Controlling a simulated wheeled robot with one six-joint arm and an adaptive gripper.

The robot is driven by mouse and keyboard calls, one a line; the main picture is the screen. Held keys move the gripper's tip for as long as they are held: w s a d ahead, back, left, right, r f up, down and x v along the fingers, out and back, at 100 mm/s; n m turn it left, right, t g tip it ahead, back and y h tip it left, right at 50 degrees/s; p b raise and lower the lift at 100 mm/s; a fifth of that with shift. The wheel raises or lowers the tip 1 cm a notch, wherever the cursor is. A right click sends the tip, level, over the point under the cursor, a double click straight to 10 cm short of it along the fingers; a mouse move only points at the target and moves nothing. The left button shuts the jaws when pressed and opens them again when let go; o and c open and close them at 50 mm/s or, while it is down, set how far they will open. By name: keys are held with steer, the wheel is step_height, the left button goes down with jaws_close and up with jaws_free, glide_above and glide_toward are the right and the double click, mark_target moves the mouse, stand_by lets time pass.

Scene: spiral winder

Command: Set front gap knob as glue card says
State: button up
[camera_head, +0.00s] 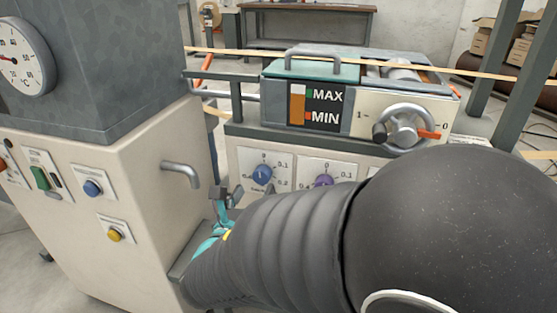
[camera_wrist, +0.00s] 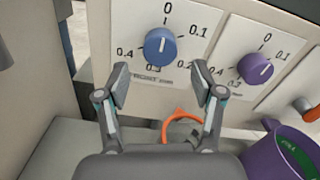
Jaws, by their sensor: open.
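The blue knob (camera_wrist: 160,47) sits on a white dial plate (camera_wrist: 125,20) marked 0, 0.1, 0.2 and 0.4, with a small label that seems to read "FRONT". Its white pointer line points up, close to 0. It also shows in the head view (camera_head: 262,174). My gripper (camera_wrist: 162,84) is open and empty, its two fingertips just below the knob in the picture and apart from it. In the head view my gripper (camera_head: 228,196) is partly hidden by my arm. I cannot make out a glue card in either view.
A purple knob (camera_wrist: 255,68) on a similar plate is to the right. A purple cup (camera_wrist: 285,150) with green inside and an orange ring (camera_wrist: 183,124) are below. A metal spout (camera_head: 180,172) juts from the cabinet at left. A handwheel (camera_head: 404,127) is above right.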

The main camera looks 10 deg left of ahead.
mark_target(261, 181)
steer(key=shift+w+d, duration=0.2)
steer(key=shift+w, duration=2.35)
steer(key=c, duration=1.1)
